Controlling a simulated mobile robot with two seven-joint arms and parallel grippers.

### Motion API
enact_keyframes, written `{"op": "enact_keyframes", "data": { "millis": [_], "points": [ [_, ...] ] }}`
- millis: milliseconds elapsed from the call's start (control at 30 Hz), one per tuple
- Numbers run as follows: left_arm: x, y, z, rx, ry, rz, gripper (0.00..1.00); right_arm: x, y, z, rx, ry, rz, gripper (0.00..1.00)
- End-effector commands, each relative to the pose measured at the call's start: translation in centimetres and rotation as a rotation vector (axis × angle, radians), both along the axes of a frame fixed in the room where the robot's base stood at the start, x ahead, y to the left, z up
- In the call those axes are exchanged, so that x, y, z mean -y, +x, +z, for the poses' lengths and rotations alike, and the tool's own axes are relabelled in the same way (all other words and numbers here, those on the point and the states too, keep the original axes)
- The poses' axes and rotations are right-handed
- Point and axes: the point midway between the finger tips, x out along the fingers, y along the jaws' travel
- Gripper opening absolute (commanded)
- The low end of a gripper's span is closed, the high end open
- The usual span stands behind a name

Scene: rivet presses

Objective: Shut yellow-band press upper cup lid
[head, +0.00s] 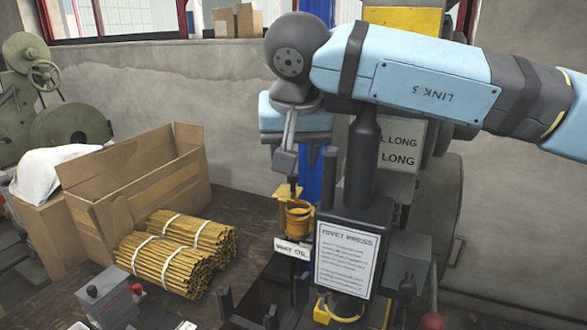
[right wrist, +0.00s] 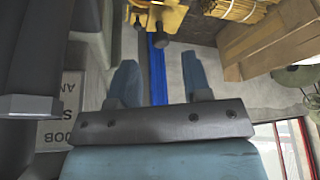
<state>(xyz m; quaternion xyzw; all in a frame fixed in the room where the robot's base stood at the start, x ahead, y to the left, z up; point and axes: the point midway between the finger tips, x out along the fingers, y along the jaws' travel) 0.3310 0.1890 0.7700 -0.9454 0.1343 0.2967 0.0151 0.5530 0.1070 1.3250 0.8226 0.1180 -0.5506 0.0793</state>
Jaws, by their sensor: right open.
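The rivet press (head: 372,215) stands right of centre in the head view, with a printed sign on its front. A yellow ring shows low on it (head: 343,308). The brass-coloured upper cup (head: 299,220) sits on its left side above a small oil label. A brass piece stands up behind the cup's rim; whether this is the raised lid I cannot tell for sure. My right gripper (head: 286,162) is above the cup, apart from it. In the right wrist view its two fingers (right wrist: 160,62) are spread and empty, with brass cup parts (right wrist: 160,15) beyond the tips. My left gripper is not in view.
An open cardboard box (head: 140,180) and bundled brass rods (head: 165,262) lie on the table at left. A grey box with a red knob (head: 108,300) is at the front left. A blue post (head: 313,180) rises behind the cup.

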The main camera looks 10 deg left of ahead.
Motion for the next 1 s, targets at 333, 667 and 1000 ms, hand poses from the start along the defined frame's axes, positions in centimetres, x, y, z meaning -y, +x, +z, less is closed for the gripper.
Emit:
{"op": "enact_keyframes", "data": {
  "millis": [333, 667, 1000],
  "points": [
    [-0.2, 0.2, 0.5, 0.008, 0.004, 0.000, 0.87, -0.5, 1.6, -4.0, -0.001, 0.001, -0.001, 0.45],
    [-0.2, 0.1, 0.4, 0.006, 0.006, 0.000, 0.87, -0.5, 1.7, -4.3, 0.000, 0.001, 0.000, 0.45],
    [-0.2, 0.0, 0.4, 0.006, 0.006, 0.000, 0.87, -0.5, 1.7, -4.3, 0.000, 0.002, -0.001, 0.00]
  ]
}}
